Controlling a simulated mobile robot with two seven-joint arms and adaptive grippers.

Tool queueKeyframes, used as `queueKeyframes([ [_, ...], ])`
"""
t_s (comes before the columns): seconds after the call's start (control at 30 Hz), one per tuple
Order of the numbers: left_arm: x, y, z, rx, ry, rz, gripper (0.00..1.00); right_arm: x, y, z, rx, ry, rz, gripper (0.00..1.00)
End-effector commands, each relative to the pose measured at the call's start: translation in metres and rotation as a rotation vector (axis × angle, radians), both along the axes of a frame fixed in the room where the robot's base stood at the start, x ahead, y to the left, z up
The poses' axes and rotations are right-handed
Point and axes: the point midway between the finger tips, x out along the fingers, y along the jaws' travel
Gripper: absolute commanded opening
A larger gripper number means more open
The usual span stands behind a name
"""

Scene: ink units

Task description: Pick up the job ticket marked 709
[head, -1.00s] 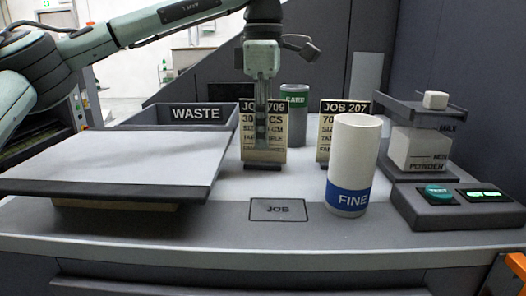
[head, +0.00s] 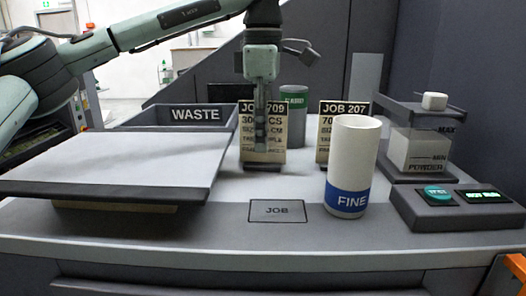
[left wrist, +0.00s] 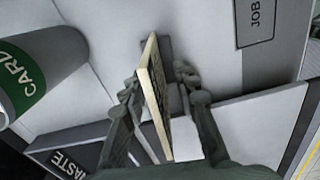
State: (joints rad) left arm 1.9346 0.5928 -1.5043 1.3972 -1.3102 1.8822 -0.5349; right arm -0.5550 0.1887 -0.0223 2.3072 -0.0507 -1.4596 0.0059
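The job ticket marked 709 (head: 275,131) is a cream card with dark print, upright in a dark base between the waste tray and the job 207 ticket. My left gripper (head: 260,137) hangs pointing down in front of it and hides part of its text. In the left wrist view, the card (left wrist: 154,95) stands edge-on between the two fingers of my left gripper (left wrist: 157,82). The fingers are apart, with a gap visible between the card and the right-hand finger. The left-hand finger is close to the card; contact is unclear. My right gripper is not in view.
The job 207 ticket (head: 325,146) stands to the right, behind a white FINE cup (head: 352,165). A green-banded canister (head: 293,125) is behind. The WASTE tray (head: 196,114) and a flat panel (head: 110,165) are left. The JOB outline (head: 279,211) is bare.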

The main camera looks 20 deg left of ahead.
Motion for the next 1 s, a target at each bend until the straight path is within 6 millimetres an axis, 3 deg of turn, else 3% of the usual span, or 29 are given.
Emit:
queueKeyframes([
  [0.07, 0.0, 0.0, 0.0, 0.0, 0.0, 0.0, 0.28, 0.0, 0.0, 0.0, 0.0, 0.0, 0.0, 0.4],
  [0.3, 0.0, 0.0, 0.0, 0.0, 0.0, 0.0, 0.0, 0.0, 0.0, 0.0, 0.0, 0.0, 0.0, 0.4],
  [0.8, 0.0, 0.0, 0.002, -0.001, -0.001, 0.0, 0.0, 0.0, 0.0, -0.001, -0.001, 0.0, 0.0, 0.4],
  [1.0, 0.0, -0.001, 0.022, -0.001, -0.001, 0.0, 0.0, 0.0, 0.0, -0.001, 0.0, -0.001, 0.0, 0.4],
])
